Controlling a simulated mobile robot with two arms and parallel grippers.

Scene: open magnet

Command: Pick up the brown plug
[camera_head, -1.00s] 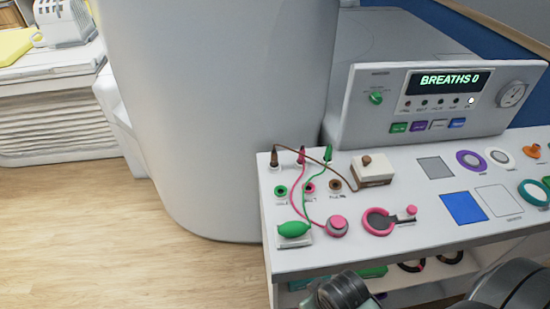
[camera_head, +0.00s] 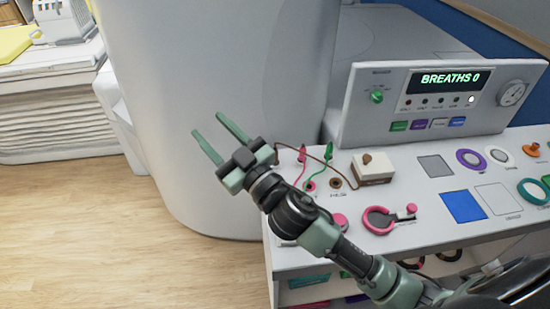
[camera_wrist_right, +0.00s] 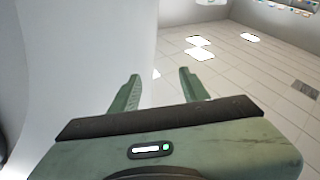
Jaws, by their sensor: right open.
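The brown plug is hidden behind my right gripper (camera_head: 207,124) in the head view. Its brown cable (camera_head: 316,156) shows, running from the gripper's side to a white and brown box (camera_head: 374,170). My right gripper is open, with nothing between its fingers. It reaches past the table's left end, and its fingers point up and left before the large white cylinder. In the right wrist view the open fingers (camera_wrist_right: 159,73) show only white wall and tiled floor beyond them, with no plug. My left gripper is not in view.
A pink plug (camera_head: 302,152) and a green plug (camera_head: 328,152) stand right of the gripper on the white table (camera_head: 425,228). A brown-ringed socket (camera_head: 335,183) lies in front. The grey console (camera_head: 430,100) stands behind. A white cylinder (camera_head: 215,65) rises behind the gripper.

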